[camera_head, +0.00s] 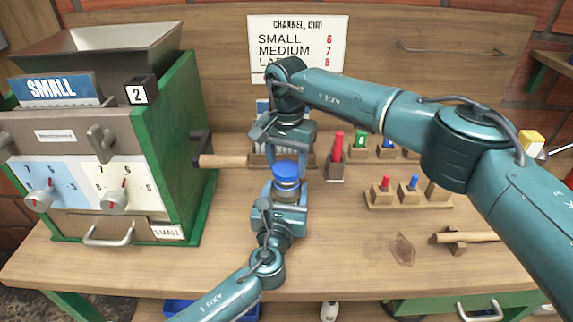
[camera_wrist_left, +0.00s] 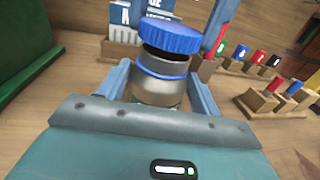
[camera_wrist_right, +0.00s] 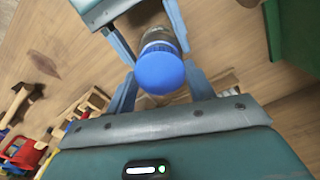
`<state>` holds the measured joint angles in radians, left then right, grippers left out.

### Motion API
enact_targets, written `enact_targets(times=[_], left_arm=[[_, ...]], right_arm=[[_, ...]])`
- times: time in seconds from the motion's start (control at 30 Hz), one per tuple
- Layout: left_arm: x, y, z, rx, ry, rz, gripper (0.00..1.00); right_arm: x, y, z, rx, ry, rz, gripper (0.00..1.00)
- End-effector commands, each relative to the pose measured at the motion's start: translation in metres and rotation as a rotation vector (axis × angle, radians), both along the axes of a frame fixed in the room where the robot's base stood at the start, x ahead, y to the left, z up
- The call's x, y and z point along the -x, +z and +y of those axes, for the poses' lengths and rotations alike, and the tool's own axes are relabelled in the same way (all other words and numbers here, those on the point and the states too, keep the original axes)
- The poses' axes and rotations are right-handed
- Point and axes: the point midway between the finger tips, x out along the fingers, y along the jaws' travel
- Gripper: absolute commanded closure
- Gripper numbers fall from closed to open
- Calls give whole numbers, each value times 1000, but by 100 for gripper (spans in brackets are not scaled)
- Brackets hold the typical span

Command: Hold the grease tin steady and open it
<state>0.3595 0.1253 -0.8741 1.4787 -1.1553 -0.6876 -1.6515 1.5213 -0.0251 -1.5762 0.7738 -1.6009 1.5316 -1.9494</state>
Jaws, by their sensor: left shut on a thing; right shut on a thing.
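The grease tin is a small metallic jar (camera_wrist_left: 160,88) with a blue band round its neck; it also shows in the head view (camera_head: 287,186). My left gripper (camera_head: 286,194) is shut on its body, one finger on each side. The ribbed blue lid (camera_wrist_left: 171,38) is tilted above the tin's mouth, with a dark gap between them. It also shows in the head view (camera_head: 287,169) and the right wrist view (camera_wrist_right: 160,73). My right gripper (camera_head: 287,155) comes down from above and is shut on the lid. The tin's inside is hidden.
A green-sided machine (camera_head: 166,140) with a wooden handle (camera_head: 224,161) stands at left. Wooden stands with coloured pieces (camera_head: 408,195) are at right, near a wooden-handled tool (camera_head: 466,237). A sign (camera_head: 297,45) is on the back board. The bench front (camera_head: 340,255) is mostly clear.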

Motion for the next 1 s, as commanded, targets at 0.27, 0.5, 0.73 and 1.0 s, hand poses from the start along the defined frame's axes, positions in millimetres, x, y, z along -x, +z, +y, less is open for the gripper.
enact_targets(times=[0.27, 0.5, 0.73, 1.0], left_arm=[[0, -1, 0, -1, 0, 2, 100], [0, -1, 0, -1, 0, 2, 100], [0, -1, 0, -1, 0, 2, 100], [0, -1, 0, -1, 1, 2, 100]], right_arm=[[0, 4, 0, 0, 0, 1, 74], [0, 8, 0, 0, 0, 0, 74], [-1, 35, 0, 1, -1, -2, 74], [0, 44, 0, 0, 0, 1, 74]])
